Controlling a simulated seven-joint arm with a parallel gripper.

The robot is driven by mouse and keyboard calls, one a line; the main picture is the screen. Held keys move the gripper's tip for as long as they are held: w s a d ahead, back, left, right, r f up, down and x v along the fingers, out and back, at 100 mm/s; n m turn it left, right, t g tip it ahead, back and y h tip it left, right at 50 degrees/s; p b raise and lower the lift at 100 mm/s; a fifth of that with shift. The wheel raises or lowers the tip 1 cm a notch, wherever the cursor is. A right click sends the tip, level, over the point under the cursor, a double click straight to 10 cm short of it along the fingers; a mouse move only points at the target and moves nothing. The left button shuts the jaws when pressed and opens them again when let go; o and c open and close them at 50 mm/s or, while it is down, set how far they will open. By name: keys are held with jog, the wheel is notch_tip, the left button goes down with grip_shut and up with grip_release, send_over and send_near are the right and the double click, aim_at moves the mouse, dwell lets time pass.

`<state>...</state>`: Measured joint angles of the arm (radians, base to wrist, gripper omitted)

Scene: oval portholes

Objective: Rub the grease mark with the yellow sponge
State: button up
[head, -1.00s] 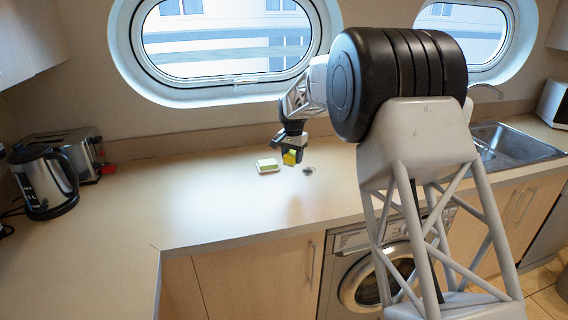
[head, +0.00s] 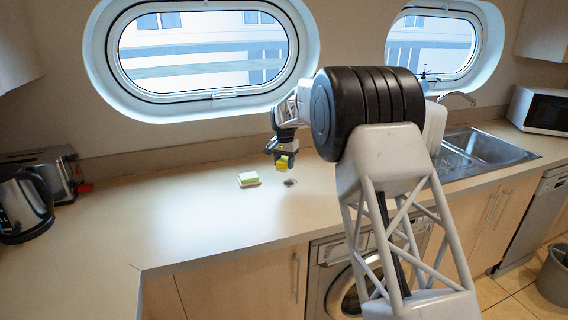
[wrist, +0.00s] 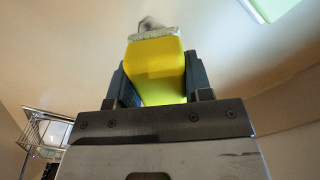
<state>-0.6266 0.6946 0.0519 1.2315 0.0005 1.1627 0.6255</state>
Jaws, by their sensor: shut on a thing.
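My gripper (head: 283,152) is shut on the yellow sponge (head: 284,163) and holds it above the worktop. In the wrist view the sponge (wrist: 156,72) sits between the two dark fingers, with a pale grey layer at its far end. The grease mark (head: 290,182) is a small dark grey smudge on the worktop, just in front of the sponge and slightly right. In the wrist view the mark (wrist: 148,22) shows just beyond the sponge's end, partly hidden by it. The sponge looks apart from the worktop in the head view.
A pale green block on a white base (head: 249,179) lies left of the mark; its green top (wrist: 277,7) shows in the wrist view. A kettle (head: 22,205) and toaster (head: 52,172) stand far left. The sink (head: 480,152) is right. Worktop in front is clear.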

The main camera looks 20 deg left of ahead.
aim_at(284, 184)
jog(key=shift+f, duration=3.4)
jog(key=shift+w+d+f, duration=0.35)
jog(key=shift+f, duration=0.3)
jog(key=shift+w+d, duration=2.15)
jog(key=shift+s+a, duration=2.5)
jog(key=shift+a, duration=0.1)
jog(key=shift+w+a+r, duration=0.1)
jog(key=shift+w+a, duration=0.05)
jog(key=shift+w, duration=0.15)
jog(key=shift+w+d, duration=2.45)
jog(key=shift+w, duration=0.05)
jog(key=shift+s+a, duration=2.5)
jog(key=shift+s, duration=0.05)
jog(key=shift+r, duration=3.95)
